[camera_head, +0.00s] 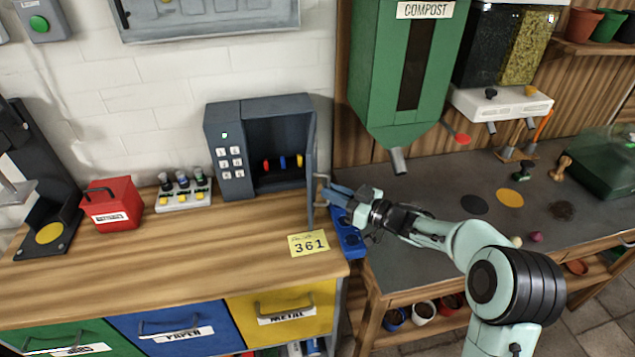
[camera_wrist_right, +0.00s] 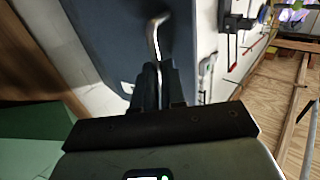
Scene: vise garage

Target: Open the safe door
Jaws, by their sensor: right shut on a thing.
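The dark grey safe (camera_head: 232,148) stands on the wooden bench against the white brick wall, with a keypad on its left front. Its door (camera_head: 312,160) stands swung open to the right, seen nearly edge-on, and the inside shows red, blue and yellow items. My right gripper (camera_head: 328,190) is at the door's outer side, shut on the door handle (camera_head: 320,181). In the right wrist view the fingers (camera_wrist_right: 152,85) close around the bent metal handle (camera_wrist_right: 155,40), beside the door's dark panel (camera_wrist_right: 110,35). My left gripper is not in view.
A yellow note reading 361 (camera_head: 309,243) lies at the bench's front right. A blue tray (camera_head: 349,240) sits below my right gripper. A red box (camera_head: 112,204) and a button panel (camera_head: 183,190) stand left of the safe. A green compost bin (camera_head: 398,80) hangs to the right.

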